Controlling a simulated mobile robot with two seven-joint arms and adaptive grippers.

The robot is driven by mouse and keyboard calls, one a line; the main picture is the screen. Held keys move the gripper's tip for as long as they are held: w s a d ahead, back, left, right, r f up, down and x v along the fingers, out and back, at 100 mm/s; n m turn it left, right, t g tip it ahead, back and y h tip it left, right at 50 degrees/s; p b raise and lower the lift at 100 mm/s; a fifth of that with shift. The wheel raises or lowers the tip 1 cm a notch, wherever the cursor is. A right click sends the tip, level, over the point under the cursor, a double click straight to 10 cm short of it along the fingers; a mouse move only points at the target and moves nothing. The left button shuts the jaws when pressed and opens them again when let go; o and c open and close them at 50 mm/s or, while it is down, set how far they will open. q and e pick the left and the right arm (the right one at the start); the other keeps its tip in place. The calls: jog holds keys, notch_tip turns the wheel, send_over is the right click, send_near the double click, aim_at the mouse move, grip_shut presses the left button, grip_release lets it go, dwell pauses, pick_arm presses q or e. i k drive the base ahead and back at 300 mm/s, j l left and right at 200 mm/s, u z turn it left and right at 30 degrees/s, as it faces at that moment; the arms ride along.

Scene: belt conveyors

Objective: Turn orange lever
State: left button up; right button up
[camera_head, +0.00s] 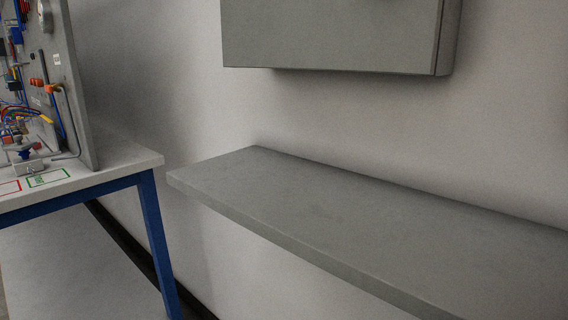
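A grey upright panel (70,75) stands at the left edge of the view, seen at a steep angle and cut off by the frame. It carries cables, hoses and small fittings. A small orange-red part (52,88) sits on its face near the right side, and a red part (37,82) is just left of it. A yellow-orange piece (46,118) shows lower down. I cannot tell which of these, if any, is the orange lever. Neither of my grippers is in view.
The panel stands on a white table (120,160) with blue legs (157,240). A small metal fixture (28,166) and red and green outlined labels lie on it. A bare grey shelf (330,215) and a grey wall cabinet (330,35) are right of it.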

aim_at(49, 89)
jog(key=k+j, duration=0.1)
jog(key=j, duration=0.85)
jog(key=k+j+u, duration=0.1)
jog(key=j, duration=1.8)
jog(key=u, duration=0.25)
jog(key=k+j, duration=0.05)
